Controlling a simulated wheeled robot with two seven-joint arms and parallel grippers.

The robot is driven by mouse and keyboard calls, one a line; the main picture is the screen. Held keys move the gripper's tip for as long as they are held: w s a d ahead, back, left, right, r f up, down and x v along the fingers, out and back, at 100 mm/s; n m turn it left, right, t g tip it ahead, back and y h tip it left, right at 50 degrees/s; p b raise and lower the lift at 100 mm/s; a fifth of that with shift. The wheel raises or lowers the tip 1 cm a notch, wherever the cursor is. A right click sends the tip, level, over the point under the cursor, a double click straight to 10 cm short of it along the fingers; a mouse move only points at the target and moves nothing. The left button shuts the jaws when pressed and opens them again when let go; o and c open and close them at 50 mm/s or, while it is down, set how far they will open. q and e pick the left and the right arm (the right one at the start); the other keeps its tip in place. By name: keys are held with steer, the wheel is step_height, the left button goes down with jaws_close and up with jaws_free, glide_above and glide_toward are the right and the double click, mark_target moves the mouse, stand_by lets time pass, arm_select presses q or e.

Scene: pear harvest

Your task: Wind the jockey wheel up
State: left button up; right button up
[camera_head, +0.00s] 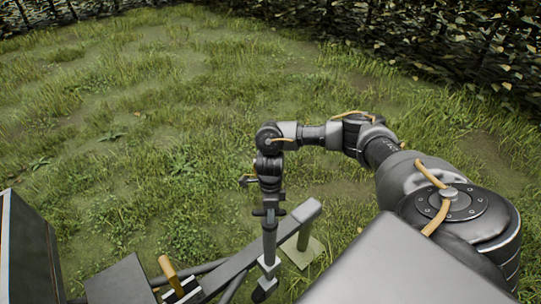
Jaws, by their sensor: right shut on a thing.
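The jockey wheel's upright tube (269,243) stands beside the trailer's grey drawbar (243,260), near the bottom middle of the head view. Its dark foot or wheel (263,290) shows at the lower end. My right gripper (268,200) points down over the top of the tube and is shut on the top part of the jockey wheel, likely its winding handle. The fingers and the top of the tube overlap, so the exact grip is hard to see. A small part with a pale end (246,181) sticks out to the left at gripper height. My left gripper is not in view.
A pale block or pad (300,254) with a short post lies on the grass under the drawbar's front end. Open grass (130,130) lies beyond, with a hedge (440,40) behind.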

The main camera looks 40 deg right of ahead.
steer(key=n+b, duration=0.1)
steer(key=n, duration=0.2)
steer(key=shift+w+n+h, duration=0.15)
steer(key=shift+n+h, duration=0.15)
steer(key=shift+n, duration=0.1)
steer(key=shift+n+h+b, duration=0.3)
steer(key=shift+n+b, duration=0.25)
steer(key=shift+n, duration=1.35)
steer(key=o, duration=0.9)
steer(key=r, duration=0.3)
steer(key=w+r, duration=0.1)
steer(key=r, duration=0.3)
steer(key=w+r, duration=0.1)
steer(key=r, duration=0.2)
steer(key=shift+r, duration=0.3)
steer(key=shift+w, duration=0.1)
